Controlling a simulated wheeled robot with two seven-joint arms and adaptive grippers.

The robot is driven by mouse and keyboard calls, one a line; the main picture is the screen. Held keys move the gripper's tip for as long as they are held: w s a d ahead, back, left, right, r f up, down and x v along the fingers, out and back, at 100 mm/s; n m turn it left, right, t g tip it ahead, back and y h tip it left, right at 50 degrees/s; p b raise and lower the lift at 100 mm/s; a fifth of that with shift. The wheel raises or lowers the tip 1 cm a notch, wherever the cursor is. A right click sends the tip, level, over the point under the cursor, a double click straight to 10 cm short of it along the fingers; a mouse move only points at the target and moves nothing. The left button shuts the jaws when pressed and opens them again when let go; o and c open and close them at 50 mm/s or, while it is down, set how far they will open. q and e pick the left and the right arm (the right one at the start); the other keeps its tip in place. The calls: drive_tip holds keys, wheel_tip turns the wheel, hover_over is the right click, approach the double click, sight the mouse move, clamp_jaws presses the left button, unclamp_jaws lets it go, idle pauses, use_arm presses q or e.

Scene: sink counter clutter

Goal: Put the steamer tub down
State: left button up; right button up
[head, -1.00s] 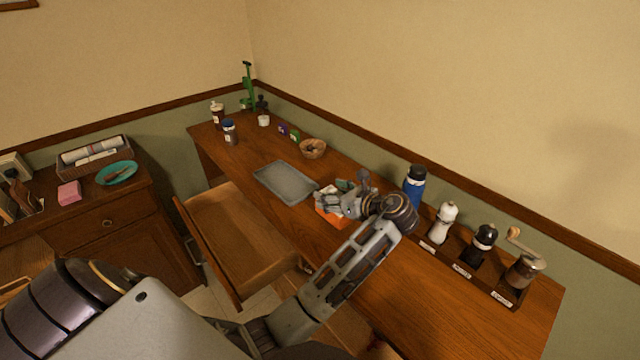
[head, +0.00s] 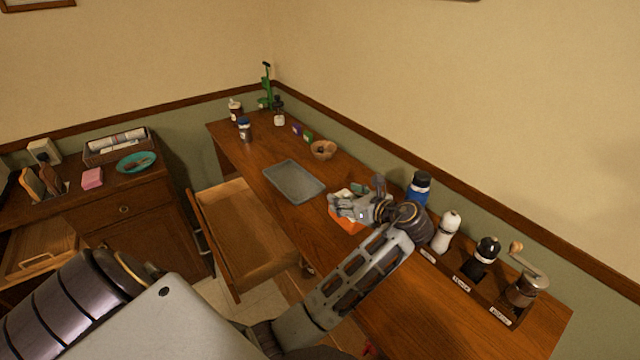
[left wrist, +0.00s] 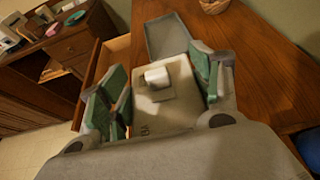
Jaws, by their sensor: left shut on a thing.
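My left gripper (head: 345,207) is over the right-hand counter, shut on a boxy thing that I take to be the steamer tub (head: 345,224). In the head view only its orange side and a little white show below the fingers. In the left wrist view the tub (left wrist: 176,107) shows a cream top with a white raised piece, between the green-padded fingers of the left gripper (left wrist: 160,88). The fingers hide much of it. I cannot tell whether its base touches the counter. My right gripper is in neither view.
A grey tray (head: 293,182) lies left of the tub on the counter (head: 400,315). A bowl (head: 323,150) stands behind it. A blue bottle (head: 418,192), a white mill (head: 446,231) and a black mill (head: 482,257) stand to the right. An open drawer (head: 243,235) juts out in front.

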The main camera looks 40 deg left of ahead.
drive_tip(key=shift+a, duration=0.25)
use_arm(q)
drive_tip(key=shift+f, duration=0.55)
wheel_tip(320, 180, down, 4)
drive_tip(key=shift+f, duration=0.55)
drive_tip(key=shift+f+b, duration=0.3)
drive_tip(key=shift+f, duration=1.6)
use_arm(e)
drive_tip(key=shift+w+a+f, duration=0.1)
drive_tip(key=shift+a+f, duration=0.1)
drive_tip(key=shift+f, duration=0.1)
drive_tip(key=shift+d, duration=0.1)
